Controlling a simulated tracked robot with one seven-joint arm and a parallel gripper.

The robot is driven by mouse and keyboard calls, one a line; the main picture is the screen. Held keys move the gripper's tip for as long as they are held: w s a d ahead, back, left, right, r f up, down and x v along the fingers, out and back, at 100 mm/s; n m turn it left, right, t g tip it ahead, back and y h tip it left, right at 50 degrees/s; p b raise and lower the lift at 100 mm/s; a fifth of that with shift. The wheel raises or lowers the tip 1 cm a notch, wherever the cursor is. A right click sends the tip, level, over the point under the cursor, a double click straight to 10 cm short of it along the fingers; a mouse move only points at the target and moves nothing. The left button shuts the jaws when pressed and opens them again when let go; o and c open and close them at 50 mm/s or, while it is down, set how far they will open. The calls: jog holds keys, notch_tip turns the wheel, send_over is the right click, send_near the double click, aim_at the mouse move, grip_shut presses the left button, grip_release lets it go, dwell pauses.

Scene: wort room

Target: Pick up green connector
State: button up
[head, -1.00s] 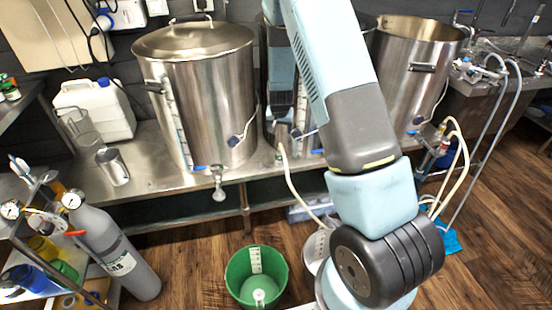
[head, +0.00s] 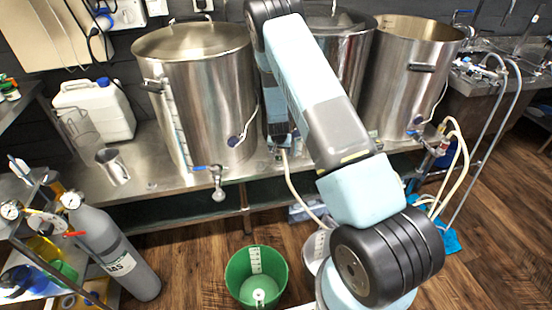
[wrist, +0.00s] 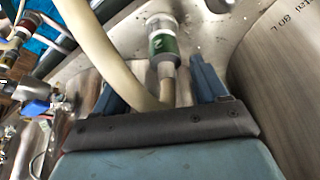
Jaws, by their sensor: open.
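The green connector (wrist: 163,44) shows in the wrist view as a clear-and-green cylinder with a pale hose end below it. It lies just beyond my gripper's fingertips, roughly between their lines. My gripper (wrist: 153,76) is open, with its two blue fingers apart and nothing clamped between them. A thick beige hose (wrist: 95,50) passes close by the left finger. In the head view my gripper (head: 279,138) is low over the bench, between the left and middle kettles. I cannot make out the connector there.
A lidded kettle (head: 200,95) stands left of my gripper and an open kettle (head: 408,90) stands to the right. A marked steel wall (wrist: 285,70) is close on the right in the wrist view. A green bucket (head: 256,277) and gas cylinder (head: 105,245) stand on the floor.

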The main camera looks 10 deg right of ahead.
aim_at(279, 154)
jog(key=shift+a+x, duration=0.2)
jog(key=shift+x, duration=1.25)
jog(key=shift+a+x, duration=0.25)
jog(key=shift+x, duration=1.25)
jog(key=shift+w, duration=0.1)
jog(key=c, duration=1.2)
jog(key=shift+r, duration=0.55)
notch_tip(279, 154, up, 2)
jog(key=shift+r, duration=0.25)
jog(key=s+d+r, duration=0.5)
jog(key=s+r, duration=0.4)
jog(key=s, duration=0.4)
jog(key=shift+r, duration=0.2)
